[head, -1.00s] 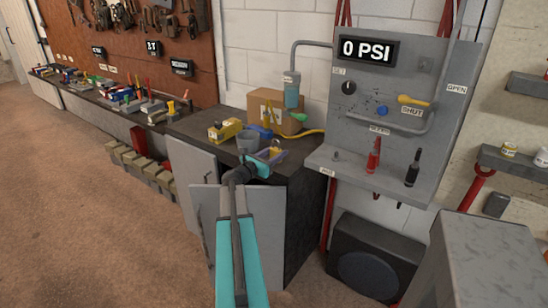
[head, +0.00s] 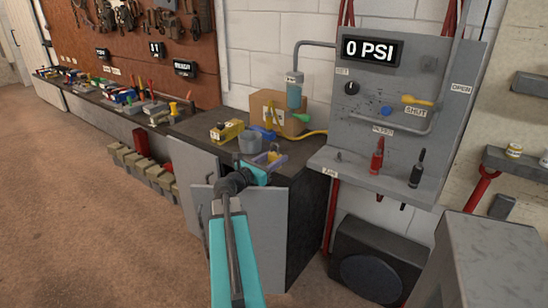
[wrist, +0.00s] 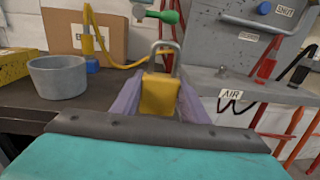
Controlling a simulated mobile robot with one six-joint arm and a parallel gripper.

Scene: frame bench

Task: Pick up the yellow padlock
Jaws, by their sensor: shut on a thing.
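The yellow padlock (wrist: 159,95) with a grey shackle is in the middle of the wrist view, between the two purple fingers of my gripper (wrist: 160,88). The fingers are shut on its body, and the shackle points up and away. In the head view the padlock (head: 271,157) is small at the front right of the dark bench top, with my gripper (head: 268,160) around it. I cannot tell whether it touches the bench.
A grey bowl (wrist: 58,77) stands left of the padlock. A cardboard box (head: 277,111), a yellow block (head: 226,130) and a yellow hose (head: 312,133) are behind. The grey panel (head: 400,85) with its shelf rises to the right. An open cabinet door (head: 255,225) hangs below.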

